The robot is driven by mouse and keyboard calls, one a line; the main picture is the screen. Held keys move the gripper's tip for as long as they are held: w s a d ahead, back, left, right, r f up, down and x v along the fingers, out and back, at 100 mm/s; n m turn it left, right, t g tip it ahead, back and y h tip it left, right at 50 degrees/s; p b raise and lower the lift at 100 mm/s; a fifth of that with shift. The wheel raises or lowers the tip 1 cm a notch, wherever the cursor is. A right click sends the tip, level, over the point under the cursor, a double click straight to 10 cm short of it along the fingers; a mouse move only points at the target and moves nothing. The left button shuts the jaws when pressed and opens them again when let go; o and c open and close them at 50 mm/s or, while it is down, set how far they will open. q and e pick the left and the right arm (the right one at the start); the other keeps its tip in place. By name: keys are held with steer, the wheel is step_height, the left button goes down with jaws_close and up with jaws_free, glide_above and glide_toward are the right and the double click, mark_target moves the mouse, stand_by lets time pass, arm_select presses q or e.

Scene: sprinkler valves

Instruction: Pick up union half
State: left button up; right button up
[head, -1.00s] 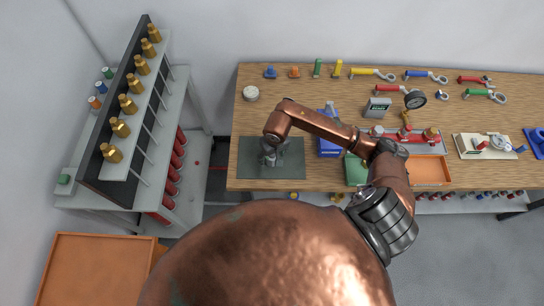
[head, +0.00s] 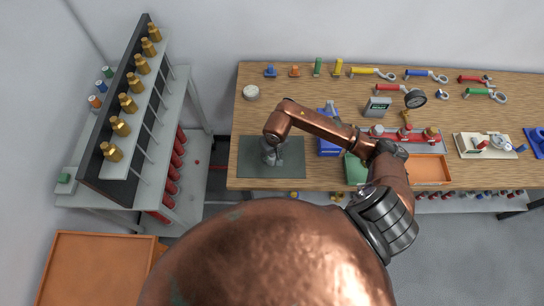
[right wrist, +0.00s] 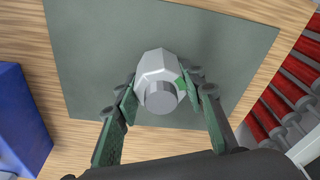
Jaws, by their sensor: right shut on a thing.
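The union half is a silver-grey hex fitting (right wrist: 158,70) with a round stub facing the camera, in the right wrist view. It is over the dark grey-green mat (right wrist: 90,50); I cannot tell whether it touches the mat. My right gripper (right wrist: 161,92) is shut on it, one green-faced finger at each side. My left gripper is not in view.
A blue block (head: 328,147), a green box (head: 356,169) and an orange tray (head: 430,170) stand right of the mat. A white round piece (head: 251,93) lies behind it. Wrenches and a gauge (head: 415,98) line the back. A rack of brass valves (head: 128,103) stands left.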

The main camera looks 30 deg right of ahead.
jaws_close()
steer(key=shift+w+r, duration=0.1)
steer(key=shift+r, duration=0.05)
steer(key=shift+r+b, duration=0.35)
steer(key=shift+r, duration=0.25)
steer(key=s+d+r+b, duration=0.1)
steer(key=s+r+b, duration=0.2)
steer(key=s+r, duration=0.8)
steer(key=s, duration=0.3)
steer(key=shift+d+r, duration=0.3)
steer(key=shift+d, duration=0.05)
steer(key=shift+r+p, duration=0.85)
steer(key=shift+r, duration=1.65)
